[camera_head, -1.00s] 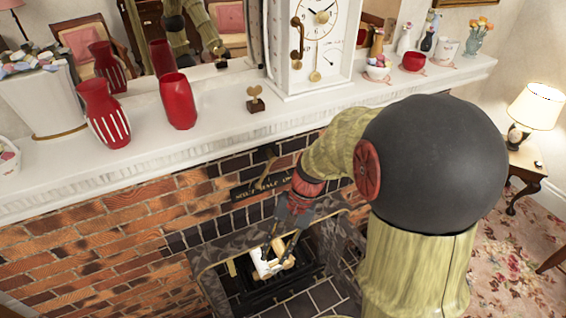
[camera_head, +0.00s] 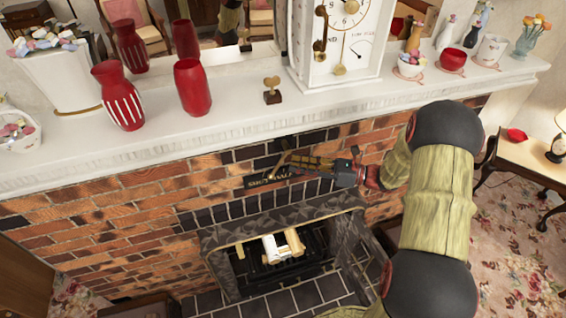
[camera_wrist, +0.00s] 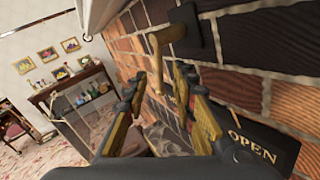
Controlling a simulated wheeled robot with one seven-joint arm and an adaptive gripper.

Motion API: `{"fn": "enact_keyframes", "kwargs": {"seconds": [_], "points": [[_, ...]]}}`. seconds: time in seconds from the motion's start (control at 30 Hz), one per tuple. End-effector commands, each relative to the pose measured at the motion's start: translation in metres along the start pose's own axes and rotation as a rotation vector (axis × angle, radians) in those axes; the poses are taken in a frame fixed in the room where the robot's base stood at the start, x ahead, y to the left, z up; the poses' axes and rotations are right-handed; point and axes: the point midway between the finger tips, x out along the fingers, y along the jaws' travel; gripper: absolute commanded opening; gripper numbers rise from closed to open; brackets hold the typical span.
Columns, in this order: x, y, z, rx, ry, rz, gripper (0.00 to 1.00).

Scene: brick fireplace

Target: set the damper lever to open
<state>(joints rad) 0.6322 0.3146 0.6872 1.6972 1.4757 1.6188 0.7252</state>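The damper lever (camera_head: 279,160) is a brass handle on a dark mount on the bricks above the firebox. In the head view it slants down and left, towards the left part of the dark lettered plate (camera_head: 257,182). The wrist view shows the lever (camera_wrist: 157,57) close up, in line with the gap between my fingertips; I cannot tell whether they touch it. The word OPEN on the plate (camera_wrist: 268,150) shows at lower right there. My gripper (camera_wrist: 161,80) is open with nothing held. In the head view my gripper (camera_head: 298,164) reaches in from the right, close beside the lever.
The white mantel shelf (camera_head: 230,118) overhangs above, bearing red vases (camera_head: 191,88), a white clock (camera_head: 338,45) and a small heart ornament (camera_head: 272,91). Below is the firebox with pale logs (camera_head: 283,247). A side table (camera_head: 520,160) stands at right.

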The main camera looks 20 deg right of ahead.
Motion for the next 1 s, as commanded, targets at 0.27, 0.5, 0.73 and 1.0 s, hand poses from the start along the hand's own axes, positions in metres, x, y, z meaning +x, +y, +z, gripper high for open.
{"fn": "enact_keyframes", "kwargs": {"seconds": [0.27, 0.5, 0.73, 1.0], "points": [[0.044, 0.001, -0.002, -0.003, 0.003, 0.004, 0.27], [0.061, 0.000, -0.001, -0.003, 0.003, 0.000, 0.27], [0.062, 0.000, -0.001, -0.003, 0.003, 0.000, 0.27], [0.062, 0.001, -0.001, -0.003, 0.003, 0.000, 0.14]]}}
